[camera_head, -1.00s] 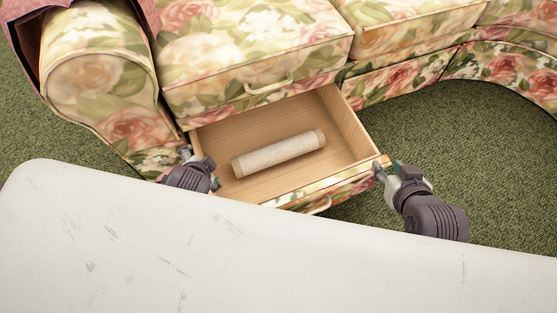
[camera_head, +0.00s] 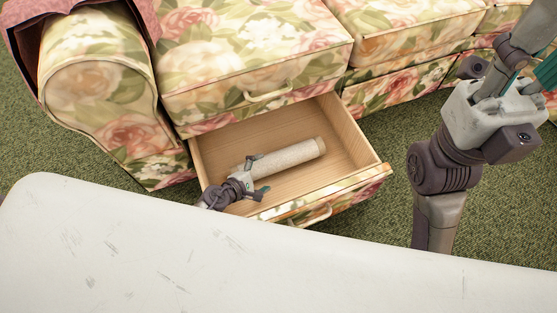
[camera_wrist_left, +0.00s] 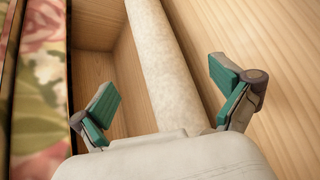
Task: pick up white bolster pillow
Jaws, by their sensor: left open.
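The white bolster pillow (camera_head: 295,156) lies in the open wooden drawer (camera_head: 338,122) under the floral sofa seat. My left gripper (camera_head: 259,174) is open inside the drawer at the bolster's left end, its fingers on either side of it. In the left wrist view the bolster (camera_wrist_left: 162,65) runs between the two teal-padded fingers (camera_wrist_left: 168,100), with visible gaps on both sides. Its near end is hidden behind the gripper's palm. My right gripper (camera_head: 530,58) is raised at the upper right, away from the drawer, partly cut off by the frame edge.
The floral sofa (camera_head: 250,50) stands behind the drawer, with its rounded arm (camera_head: 95,95) at left. The drawer's front (camera_head: 335,198) has a handle. A pale scratched surface (camera_head: 150,250) fills the foreground. Green carpet (camera_head: 375,225) shows to the drawer's right.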

